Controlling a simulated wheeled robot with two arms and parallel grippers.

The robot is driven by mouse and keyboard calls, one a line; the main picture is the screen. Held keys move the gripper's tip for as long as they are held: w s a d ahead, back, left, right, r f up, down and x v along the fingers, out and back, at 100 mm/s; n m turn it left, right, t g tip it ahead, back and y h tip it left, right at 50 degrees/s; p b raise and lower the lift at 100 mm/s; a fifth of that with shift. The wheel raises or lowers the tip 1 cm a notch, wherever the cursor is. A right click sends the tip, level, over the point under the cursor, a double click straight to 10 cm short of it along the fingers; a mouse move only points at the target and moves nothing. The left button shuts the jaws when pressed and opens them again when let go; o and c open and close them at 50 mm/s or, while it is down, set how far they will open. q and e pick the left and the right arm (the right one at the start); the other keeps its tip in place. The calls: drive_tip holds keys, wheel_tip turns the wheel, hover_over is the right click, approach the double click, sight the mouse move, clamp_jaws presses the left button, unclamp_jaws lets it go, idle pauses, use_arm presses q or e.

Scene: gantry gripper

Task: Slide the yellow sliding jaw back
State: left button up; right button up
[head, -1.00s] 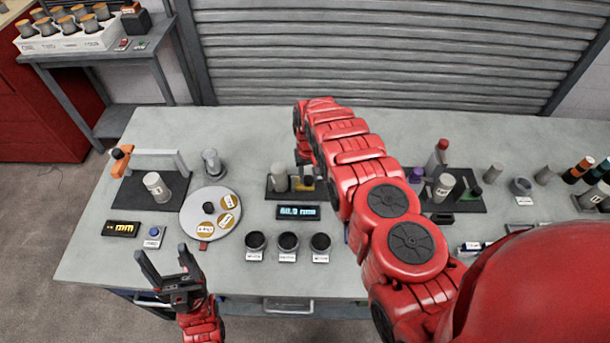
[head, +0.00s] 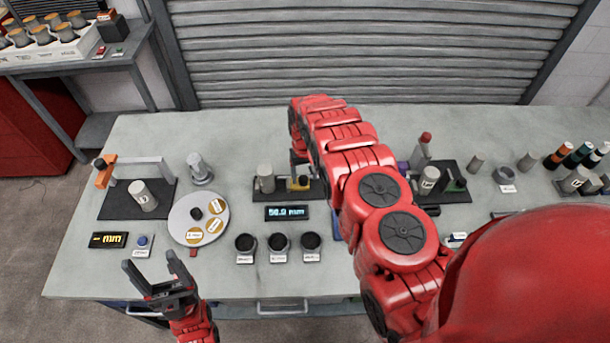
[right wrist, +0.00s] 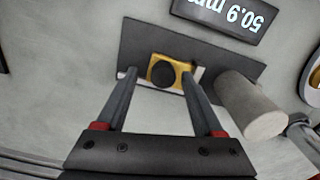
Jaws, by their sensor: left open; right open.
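The yellow sliding jaw (head: 301,184), with a round black knob on top, sits on a dark base plate (head: 283,196) at the table's middle. In the right wrist view the yellow jaw (right wrist: 184,68) lies between the fingertips of my right gripper (right wrist: 160,74), which is open with one finger on each side. I cannot tell whether either finger touches it. A grey cylinder (right wrist: 250,105) stands on the same plate, with a gap to the jaw. The display (right wrist: 225,12) reads about 50.9 mm. My left gripper (head: 156,272) is open and empty at the table's front left.
Three dark round pots (head: 278,243) stand in front of the display. A round turntable (head: 180,227) and a plate with an orange-handled fixture (head: 105,170) are to the left. My right arm hides some table on the right, near another dark plate (head: 455,195).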

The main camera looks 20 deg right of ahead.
wheel_tip(320, 180, up, 8)
drive_tip(key=b, duration=0.3)
drive_tip(key=shift+r, duration=0.1)
wheel_tip(320, 180, up, 9)
drive_tip(key=p, duration=0.9)
hover_over(305, 178)
